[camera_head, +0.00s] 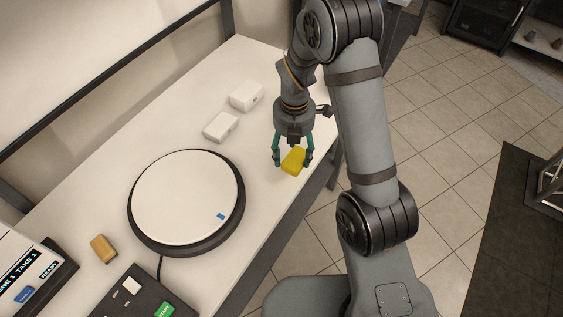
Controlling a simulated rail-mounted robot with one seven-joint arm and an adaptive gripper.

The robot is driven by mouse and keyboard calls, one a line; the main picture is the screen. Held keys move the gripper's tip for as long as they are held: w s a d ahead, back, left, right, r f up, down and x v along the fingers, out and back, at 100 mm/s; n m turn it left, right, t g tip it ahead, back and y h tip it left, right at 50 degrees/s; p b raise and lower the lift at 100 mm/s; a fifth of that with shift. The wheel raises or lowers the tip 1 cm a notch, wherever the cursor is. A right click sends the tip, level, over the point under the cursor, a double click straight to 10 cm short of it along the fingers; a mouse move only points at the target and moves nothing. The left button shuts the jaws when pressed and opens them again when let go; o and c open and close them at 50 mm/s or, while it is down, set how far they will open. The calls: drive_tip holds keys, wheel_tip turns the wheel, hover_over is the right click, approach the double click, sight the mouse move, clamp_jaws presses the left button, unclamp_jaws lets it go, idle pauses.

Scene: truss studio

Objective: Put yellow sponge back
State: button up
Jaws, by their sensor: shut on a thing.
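The yellow sponge (293,161) is between the fingers of my gripper (292,163) in the head view, near the right edge of the white table. My gripper points down and is shut on it. I cannot tell whether the sponge touches the tabletop or hangs a little above it. A tan-orange block (103,249) lies on the table at the lower left, apart from my gripper.
A round white turntable (185,198) with a blue mark takes up the table's middle. Two white boxes (246,96) (221,127) stand behind it. A control panel (140,297) and a screen (30,274) are at the lower left. Bare table (262,200) lies right of the turntable.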

drive_tip(key=a, duration=0.1)
drive_tip(key=a+f, duration=0.1)
drive_tip(key=w+a+f, duration=0.1)
drive_tip(key=shift+a+f+p, duration=0.25)
drive_tip(key=shift+a+p, duration=0.05)
drive_tip(key=shift+a, duration=0.05)
drive_tip(key=shift+f+p, duration=0.3)
drive_tip(key=shift+f, duration=1.65)
drive_tip(key=shift+f, duration=0.15)
drive_tip(key=o, duration=1)
wheel_tip(320, 180, up, 12)
drive_tip(key=shift+r+b, duration=0.2)
drive_tip(key=shift+b, duration=0.25)
